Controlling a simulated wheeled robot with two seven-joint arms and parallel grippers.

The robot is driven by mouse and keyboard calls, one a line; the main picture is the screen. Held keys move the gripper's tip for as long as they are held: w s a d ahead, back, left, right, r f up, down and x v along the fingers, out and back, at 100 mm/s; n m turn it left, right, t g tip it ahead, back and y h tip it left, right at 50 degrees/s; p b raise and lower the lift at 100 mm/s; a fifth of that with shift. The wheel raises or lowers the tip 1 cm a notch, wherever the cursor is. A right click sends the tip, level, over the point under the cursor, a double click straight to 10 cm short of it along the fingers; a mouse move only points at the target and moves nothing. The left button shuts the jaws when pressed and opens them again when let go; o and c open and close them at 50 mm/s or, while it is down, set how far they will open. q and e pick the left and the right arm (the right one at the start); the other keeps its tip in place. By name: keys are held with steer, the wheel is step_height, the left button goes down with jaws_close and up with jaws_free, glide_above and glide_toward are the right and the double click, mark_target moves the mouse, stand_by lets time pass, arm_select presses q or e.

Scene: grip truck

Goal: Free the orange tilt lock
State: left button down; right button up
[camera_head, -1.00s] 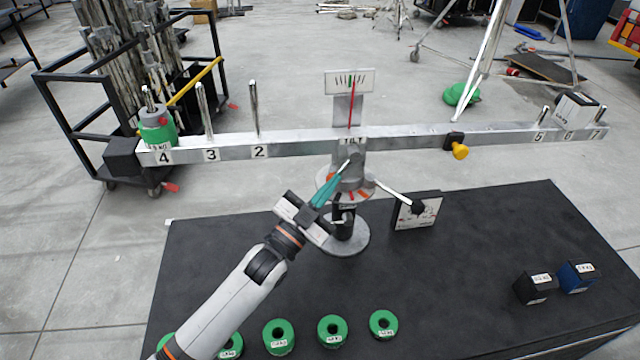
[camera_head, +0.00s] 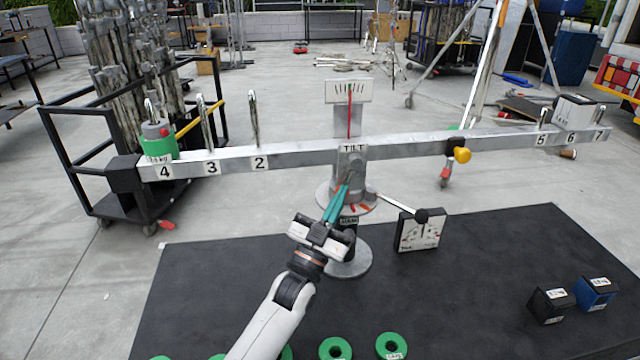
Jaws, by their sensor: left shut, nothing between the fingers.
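The balance beam (camera_head: 295,158) lies across the top of a grey post on a round base (camera_head: 345,268), its right end higher in the picture. A plate marked TILT (camera_head: 352,149) sits at its middle. Orange-red marks (camera_head: 360,207) show on the disc below the plate. I cannot tell whether any of them is the orange tilt lock; my gripper hides part of this area. My left gripper (camera_head: 346,188) is shut and empty, its teal fingers pointing up at the post just below the TILT plate. I cannot tell whether they touch it. My right gripper is not in view.
A lever with a black knob (camera_head: 421,215) reaches right from the post, near a white-faced black block (camera_head: 418,232). A yellow-orange knob (camera_head: 461,154) hangs on the beam. Green ring weights (camera_head: 335,348) lie along the black table's (camera_head: 480,260) front; two small blocks (camera_head: 549,305) stand right.

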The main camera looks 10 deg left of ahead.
arm_select(q)
steer(key=shift+w+d+f, duration=0.2)
steer(key=shift+d, duration=0.2)
steer(key=shift+w+d+f, duration=0.2)
steer(key=shift+d, duration=0.2)
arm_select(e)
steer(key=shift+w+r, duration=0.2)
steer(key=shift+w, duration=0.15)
arm_select(q)
steer(key=shift+d+f, duration=0.1)
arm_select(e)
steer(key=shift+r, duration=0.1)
